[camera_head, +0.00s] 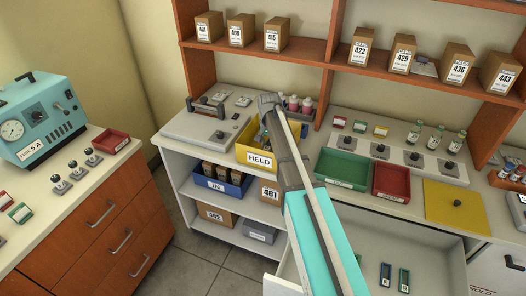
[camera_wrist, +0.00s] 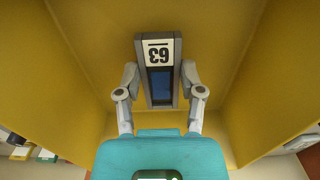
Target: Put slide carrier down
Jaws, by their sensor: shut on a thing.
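The slide carrier (camera_wrist: 159,54) is grey with a dark blue window and a white label reading 63, which appears upside down in the wrist view. My gripper (camera_wrist: 160,86) is shut on it, one finger at each side. The carrier is inside the yellow bin (camera_wrist: 70,60), with the bin's walls around it. I cannot tell whether it touches the bin floor. In the head view the yellow bin, labelled HELD (camera_head: 261,159), stands on the counter, and my arm reaches over its right side and hides part of it.
A grey lidded device (camera_head: 196,129) stands left of the bin, and pink-capped bottles (camera_head: 294,104) stand behind it. Green (camera_head: 342,168) and red (camera_head: 391,182) trays lie to the right. Boxes line the shelf above.

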